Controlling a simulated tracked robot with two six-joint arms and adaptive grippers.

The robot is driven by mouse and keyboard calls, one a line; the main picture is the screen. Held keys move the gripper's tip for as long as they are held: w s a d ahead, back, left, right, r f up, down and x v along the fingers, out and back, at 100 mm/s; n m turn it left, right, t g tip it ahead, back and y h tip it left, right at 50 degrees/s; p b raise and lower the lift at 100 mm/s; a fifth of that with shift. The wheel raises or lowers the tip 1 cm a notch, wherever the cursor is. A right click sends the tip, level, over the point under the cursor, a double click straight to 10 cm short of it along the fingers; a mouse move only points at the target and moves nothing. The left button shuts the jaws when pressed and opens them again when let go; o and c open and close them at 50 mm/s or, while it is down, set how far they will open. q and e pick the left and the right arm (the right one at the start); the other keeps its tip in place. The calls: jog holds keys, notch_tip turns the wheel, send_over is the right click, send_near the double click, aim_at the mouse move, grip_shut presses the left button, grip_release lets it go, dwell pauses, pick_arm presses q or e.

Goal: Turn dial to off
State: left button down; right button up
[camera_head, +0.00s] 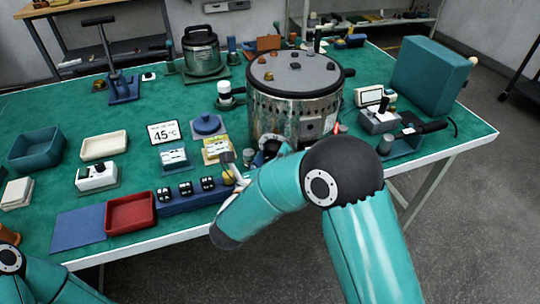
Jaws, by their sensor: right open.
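A large round metal drum (293,100) with a dark flat top stands at the middle right of the green table. A small panel (312,126) is on its front. No dial with an off mark can be made out; the lower front of the drum is partly hidden by my right arm. A blue round knob-like piece (207,123) sits on a plate left of the drum. My right gripper (233,166) is small in view, open, low in front of the drum beside a yellow-topped block (216,147). My left arm shows at the lower left corner, its gripper out of view.
A blue base with several dark switches (188,194) and a red tray (130,213) lie near the front edge. A teal box (432,75) and small devices are at right. Open green surface shows at the back left.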

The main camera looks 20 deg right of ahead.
aim_at(276, 117)
notch_tip(276, 117, up, 10)
jog(key=shift+f, duration=0.15)
dwell(0.3)
